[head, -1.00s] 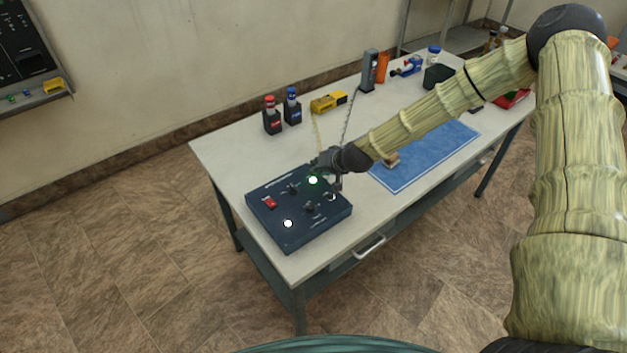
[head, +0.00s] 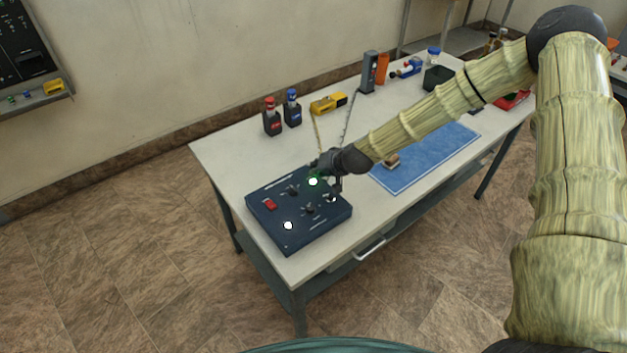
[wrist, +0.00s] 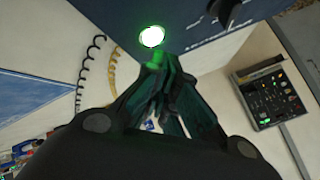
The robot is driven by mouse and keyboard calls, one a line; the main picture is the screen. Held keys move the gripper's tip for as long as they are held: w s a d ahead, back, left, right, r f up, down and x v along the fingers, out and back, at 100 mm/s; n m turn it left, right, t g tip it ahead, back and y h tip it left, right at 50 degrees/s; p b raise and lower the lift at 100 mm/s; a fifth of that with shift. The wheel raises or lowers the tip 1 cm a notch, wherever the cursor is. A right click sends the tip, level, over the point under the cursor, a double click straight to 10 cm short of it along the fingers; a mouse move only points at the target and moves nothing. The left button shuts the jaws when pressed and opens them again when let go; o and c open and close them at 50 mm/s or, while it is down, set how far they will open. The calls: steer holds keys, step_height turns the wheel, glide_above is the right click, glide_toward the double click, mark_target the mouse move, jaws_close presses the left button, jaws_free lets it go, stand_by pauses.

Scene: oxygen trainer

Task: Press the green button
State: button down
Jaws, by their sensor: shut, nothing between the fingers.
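The green button (head: 313,182) glows bright on the dark blue control box (head: 292,237), near the box's far right side. In the wrist view the lit button (wrist: 152,36) is a white disc with a green glow, just beyond my fingertips. My gripper (head: 335,184) is over the far right part of the box, beside the button. In the wrist view my gripper (wrist: 158,62) is shut with its fingers together and tinted green by the light. I cannot tell whether the fingertips touch the button.
The box also carries a red switch (head: 270,204), a white light (head: 288,225) and several black knobs. A blue mat (head: 425,157) lies to the right on the table (head: 225,160). Red-capped (head: 271,118) and blue-capped (head: 292,108) bottles and a yellow tool (head: 328,103) stand behind.

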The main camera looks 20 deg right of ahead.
mark_target(315, 179)
steer(key=shift+f, duration=0.2)
steer(key=shift+f+b, duration=0.25)
steer(key=shift+b, duration=0.3)
steer(key=shift+f, duration=0.25)
stand_by(0.5)
steer(key=shift+r, duration=0.7)
step_height(315, 179, up, 6)
steer(key=p, duration=0.3)
steer(key=shift+p, duration=0.3)
stand_by(0.3)
stand_by(2.0)
